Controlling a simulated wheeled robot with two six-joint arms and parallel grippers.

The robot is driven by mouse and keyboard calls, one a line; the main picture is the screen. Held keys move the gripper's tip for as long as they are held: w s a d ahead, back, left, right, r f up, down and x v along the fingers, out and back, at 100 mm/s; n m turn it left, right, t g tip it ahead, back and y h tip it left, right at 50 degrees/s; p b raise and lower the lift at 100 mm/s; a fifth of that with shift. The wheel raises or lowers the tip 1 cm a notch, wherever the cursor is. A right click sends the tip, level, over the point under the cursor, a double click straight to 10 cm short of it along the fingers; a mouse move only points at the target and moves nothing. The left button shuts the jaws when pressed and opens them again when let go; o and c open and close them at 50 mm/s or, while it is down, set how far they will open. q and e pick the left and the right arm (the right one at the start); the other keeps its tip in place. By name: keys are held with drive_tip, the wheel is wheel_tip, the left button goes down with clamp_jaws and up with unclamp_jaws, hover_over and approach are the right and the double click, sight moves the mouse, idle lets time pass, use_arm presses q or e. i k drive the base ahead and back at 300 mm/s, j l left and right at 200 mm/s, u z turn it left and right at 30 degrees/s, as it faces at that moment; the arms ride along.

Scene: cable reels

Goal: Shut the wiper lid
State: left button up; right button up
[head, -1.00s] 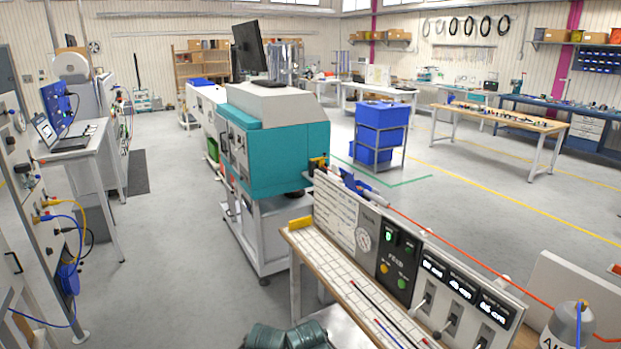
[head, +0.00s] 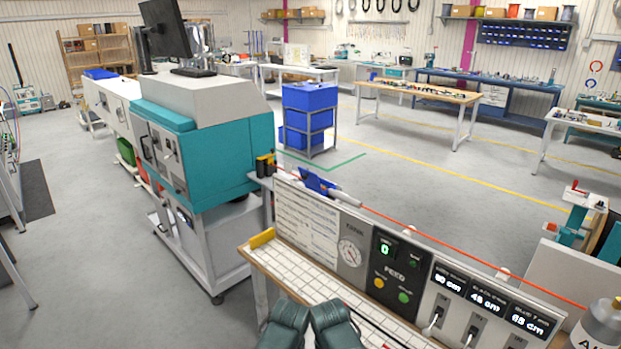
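A small blue device (head: 318,184), which looks like the wiper, sits behind the top edge of the control panel, on the line of the orange cable (head: 430,237). A blue flap on it appears tilted up, so its lid looks open, but it is small and its lower part is hidden behind the panel. Two dark grey-green parts of my arms show at the bottom centre, in front of the panel and well short of the blue device. No gripper fingers are visible.
The control panel (head: 352,257) with dials, buttons and switches stands above a white gridded bench top (head: 310,285). A teal and white machine (head: 205,140) stands to the left. A blue bin rack (head: 309,118) stands behind. Open floor lies beyond the panel.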

sight(312, 180)
drive_tip(key=i+j+z, duration=0.2)
drive_tip(key=j+z, duration=0.25)
drive_tip(key=i+j+z, duration=0.1)
drive_tip(key=j+z, duration=0.2)
drive_tip(key=z, duration=0.15)
drive_tip(key=j+z, duration=0.45)
drive_tip(key=i+l, duration=0.05)
